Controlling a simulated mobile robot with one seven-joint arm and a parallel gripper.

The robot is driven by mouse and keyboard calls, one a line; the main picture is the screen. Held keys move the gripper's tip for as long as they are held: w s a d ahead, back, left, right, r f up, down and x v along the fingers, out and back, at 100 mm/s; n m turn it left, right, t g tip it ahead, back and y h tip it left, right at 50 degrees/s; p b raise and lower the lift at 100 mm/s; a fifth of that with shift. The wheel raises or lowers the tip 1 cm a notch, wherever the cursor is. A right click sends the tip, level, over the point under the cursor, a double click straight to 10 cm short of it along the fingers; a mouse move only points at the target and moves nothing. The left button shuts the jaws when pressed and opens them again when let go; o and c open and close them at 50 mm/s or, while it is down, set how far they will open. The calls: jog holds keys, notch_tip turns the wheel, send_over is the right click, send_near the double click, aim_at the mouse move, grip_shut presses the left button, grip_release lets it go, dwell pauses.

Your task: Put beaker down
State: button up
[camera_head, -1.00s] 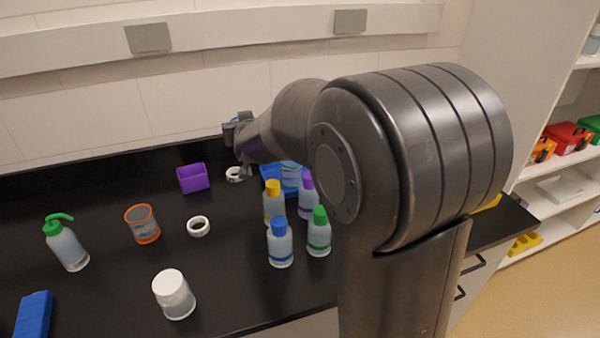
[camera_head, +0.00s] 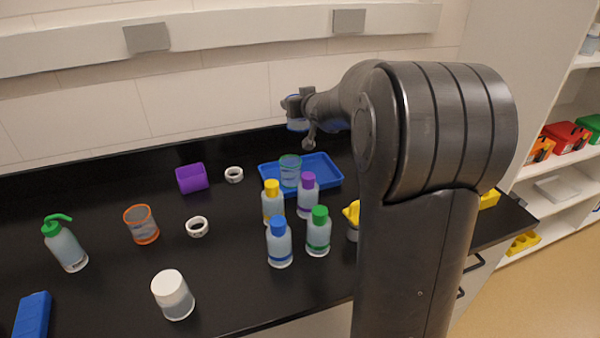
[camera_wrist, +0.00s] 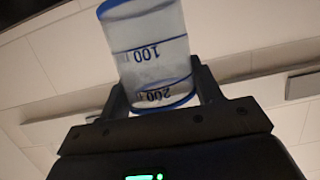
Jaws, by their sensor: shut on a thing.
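A clear beaker with blue markings and a blue rim (camera_wrist: 150,60) is held between the fingers of my gripper (camera_wrist: 160,95) in the wrist view. In the head view my gripper (camera_head: 300,108) is above the far side of the bench, with part of the beaker (camera_head: 297,125) showing below and beside it. The beaker is raised above the bench, behind the blue tray (camera_head: 322,172). A second clear beaker with a green rim (camera_head: 290,170) stands in the tray's left part. The tray's right part looks bare.
Bottles with yellow (camera_head: 272,188), purple (camera_head: 308,181), blue (camera_head: 279,226) and green (camera_head: 319,215) caps stand in front of the tray. An orange-rimmed beaker (camera_head: 142,224), purple box (camera_head: 192,178) and tape rolls (camera_head: 198,227) lie left. The black bench (camera_head: 100,190) has bare patches.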

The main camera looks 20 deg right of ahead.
jog(key=s+d+f+y, duration=0.1)
jog(key=s+d+f, duration=0.1)
jog(key=d, duration=0.6)
jog(key=s+d+f, duration=0.3)
jog(key=d, duration=0.5)
jog(key=n, duration=0.1)
send_over(317, 171)
notch_tip(317, 171, down, 11)
jog(key=shift+f, duration=2.1)
jog(key=shift+f, duration=0.1)
jog(key=o, duration=1)
jog(key=shift+c, duration=0.2)
